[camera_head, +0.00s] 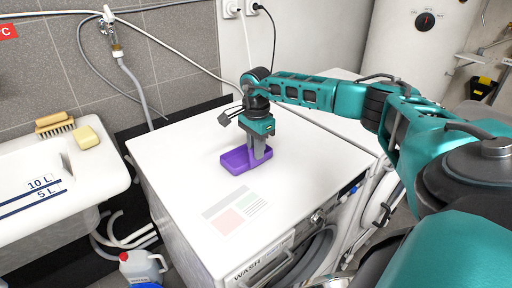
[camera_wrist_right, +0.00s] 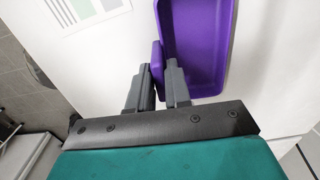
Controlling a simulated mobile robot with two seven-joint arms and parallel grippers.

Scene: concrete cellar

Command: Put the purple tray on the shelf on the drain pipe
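The purple tray (camera_head: 236,161) sits on the white top of the washing machine (camera_head: 190,150). My right gripper (camera_head: 257,152) reaches down to the tray's right end in the head view. In the right wrist view, its two grey fingers (camera_wrist_right: 159,82) stand on either side of a purple tab at the edge of the tray (camera_wrist_right: 196,45), and the tab fills the gap between their tips. The tray looks level and at the machine's top; I cannot tell whether it is lifted. I cannot make out a shelf on a drain pipe for certain. My left gripper is out of view.
A white sink (camera_head: 60,190) with a brush (camera_head: 55,123) and a yellow soap or sponge (camera_head: 87,137) stands at the left. A white jug (camera_head: 141,266) is on the floor. A boiler (camera_head: 415,40) and pipes are at the back right. The machine top around the tray is mostly clear.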

